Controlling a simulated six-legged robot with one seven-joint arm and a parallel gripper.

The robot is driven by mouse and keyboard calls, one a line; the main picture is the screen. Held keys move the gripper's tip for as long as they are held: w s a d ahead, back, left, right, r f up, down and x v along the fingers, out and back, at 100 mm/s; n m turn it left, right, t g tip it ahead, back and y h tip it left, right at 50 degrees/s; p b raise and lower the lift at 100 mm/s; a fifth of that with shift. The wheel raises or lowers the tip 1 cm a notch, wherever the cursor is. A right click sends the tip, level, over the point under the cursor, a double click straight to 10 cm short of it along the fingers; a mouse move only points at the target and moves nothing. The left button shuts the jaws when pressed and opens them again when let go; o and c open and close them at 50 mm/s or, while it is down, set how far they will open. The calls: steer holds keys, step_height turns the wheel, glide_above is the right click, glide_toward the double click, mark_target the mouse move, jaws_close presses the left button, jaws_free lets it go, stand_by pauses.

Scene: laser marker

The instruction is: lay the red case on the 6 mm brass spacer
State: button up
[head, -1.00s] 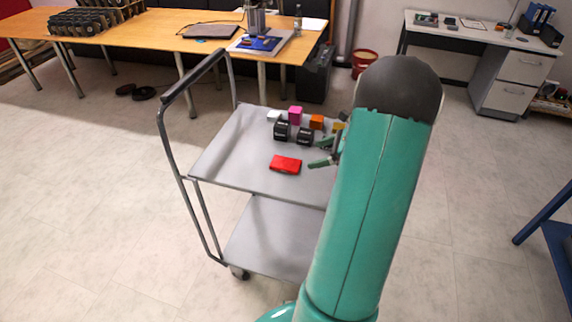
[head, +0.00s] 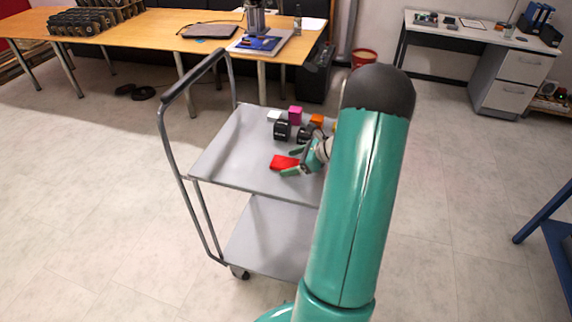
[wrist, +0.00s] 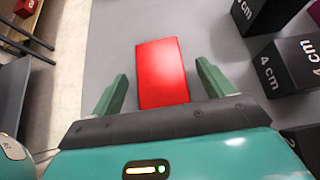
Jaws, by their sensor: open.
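The red case (head: 280,162) lies flat on the grey cart's top shelf. It also shows in the wrist view (wrist: 162,70) as a bright red rectangle. My gripper (head: 288,162) is open at the case's right end in the head view and covers part of it. In the wrist view my gripper's two green fingers (wrist: 162,82) stand on either side of the case's near end, with a gap on each side. Whether the fingers are level with the case I cannot tell. I cannot make out the 6 mm brass spacer in either view.
Black cubes (wrist: 290,66) marked in cm stand right of the case in the wrist view. A magenta cube (head: 295,115), an orange block (head: 316,120) and a white piece (head: 274,116) are behind them. A laser marker (head: 255,20) stands on the wooden table behind the cart (head: 222,160).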

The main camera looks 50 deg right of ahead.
mark_target(292, 164)
steer(key=c, duration=1.2)
steer(key=shift+o, duration=0.2)
steer(key=shift+r, duration=0.1)
steer(key=shift+r, duration=0.5)
step_height(292, 164, up, 2)
steer(key=shift+a+r, duration=0.1)
steer(key=shift+r, duration=0.15)
steer(key=a+r, duration=0.9)
steer(key=a, duration=0.5)
steer(key=shift+s+r, duration=0.2)
steer(key=shift+s, duration=0.1)
